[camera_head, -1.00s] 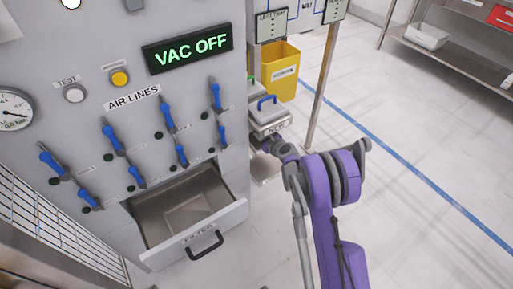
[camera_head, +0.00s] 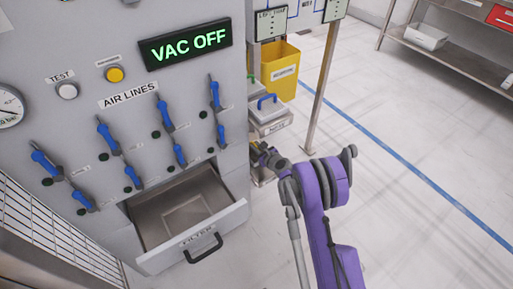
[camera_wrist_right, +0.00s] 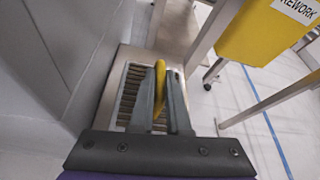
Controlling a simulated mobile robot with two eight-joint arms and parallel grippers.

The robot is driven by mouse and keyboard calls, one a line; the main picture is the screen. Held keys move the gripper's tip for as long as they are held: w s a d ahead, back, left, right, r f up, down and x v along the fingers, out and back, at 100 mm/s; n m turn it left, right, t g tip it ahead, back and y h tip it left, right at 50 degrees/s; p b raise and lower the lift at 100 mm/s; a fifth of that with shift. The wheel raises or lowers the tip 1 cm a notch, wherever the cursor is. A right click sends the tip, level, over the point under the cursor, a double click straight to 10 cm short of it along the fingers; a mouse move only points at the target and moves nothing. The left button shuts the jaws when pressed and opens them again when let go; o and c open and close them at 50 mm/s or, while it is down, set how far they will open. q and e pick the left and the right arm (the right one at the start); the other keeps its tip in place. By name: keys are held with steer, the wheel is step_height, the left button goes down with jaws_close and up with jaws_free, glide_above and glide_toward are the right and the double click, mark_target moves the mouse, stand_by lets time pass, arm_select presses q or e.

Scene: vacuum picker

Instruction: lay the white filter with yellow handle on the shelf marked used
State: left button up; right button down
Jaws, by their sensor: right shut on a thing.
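In the right wrist view the filter (camera_wrist_right: 131,95) shows as a pale frame with dark pleats. Its yellow handle (camera_wrist_right: 159,82) stands between the fingers of my right gripper (camera_wrist_right: 163,98), which is shut on it. In the head view this gripper (camera_head: 262,155) is low beside the cabinet's right side, below a small shelf (camera_head: 273,128) whose label is too small to read. A lower metal shelf surface (camera_wrist_right: 172,38) shows beyond the filter; whether they touch I cannot tell. The filter is hidden in the head view. My left gripper is not in view.
The empty filter drawer (camera_head: 207,232) stands open at the cabinet's front. Items with blue (camera_head: 267,100) and green handles are on the upper shelf. A yellow bin (camera_head: 281,72) and a post (camera_head: 322,90) stand behind.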

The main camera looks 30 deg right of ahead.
steer(key=c, duration=0.9)
jaws_free()
steer(key=shift+f, duration=0.15)
steer(key=shift+r, duration=0.25)
steer(key=p+v, duration=0.1)
steer(key=v, duration=1.1)
steer(key=shift+p, duration=0.35)
steer(key=shift+f, duration=0.1)
